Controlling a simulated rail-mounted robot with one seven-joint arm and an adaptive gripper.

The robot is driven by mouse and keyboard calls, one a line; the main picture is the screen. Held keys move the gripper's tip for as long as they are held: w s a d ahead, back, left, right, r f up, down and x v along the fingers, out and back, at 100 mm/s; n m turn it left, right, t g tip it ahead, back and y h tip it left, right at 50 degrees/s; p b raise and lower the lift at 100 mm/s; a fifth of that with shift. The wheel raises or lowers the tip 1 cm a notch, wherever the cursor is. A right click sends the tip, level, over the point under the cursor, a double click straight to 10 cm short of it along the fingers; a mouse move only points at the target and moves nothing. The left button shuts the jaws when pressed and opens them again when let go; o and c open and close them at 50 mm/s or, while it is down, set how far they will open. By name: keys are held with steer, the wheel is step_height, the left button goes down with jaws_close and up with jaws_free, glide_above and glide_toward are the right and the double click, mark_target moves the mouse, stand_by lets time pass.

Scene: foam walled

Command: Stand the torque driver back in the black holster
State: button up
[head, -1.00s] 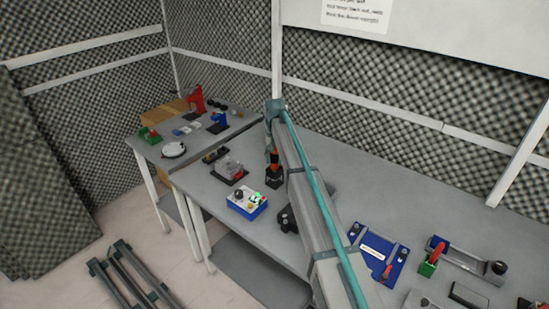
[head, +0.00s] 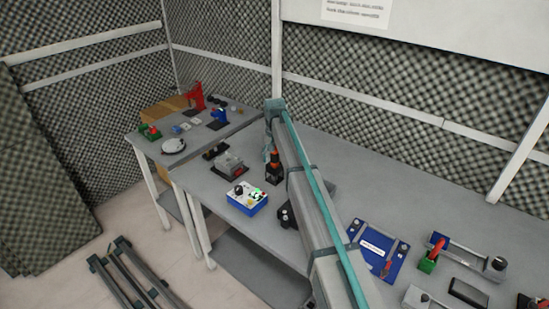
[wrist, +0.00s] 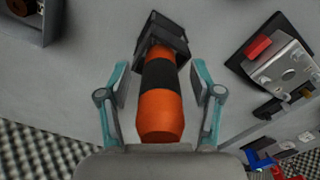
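The torque driver (wrist: 161,100) has an orange handle with a black band. In the wrist view it runs from between my fingers down to the black holster (wrist: 165,35), and its lower end appears to be inside it. In the head view the driver (head: 274,157) stands roughly upright in the holster (head: 274,175) on the grey bench. My gripper (wrist: 160,86) is open around the handle, one finger on each side with a visible gap. In the head view my gripper (head: 268,150) is at the driver, partly hidden by my arm. How deep the driver sits is hidden.
A grey device on a dark base (head: 229,163) and a blue-and-white button box (head: 247,198) stand left of the holster. The bench behind the holster is clear.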

step_height(320, 180, up, 12)
stand_by(0.8)
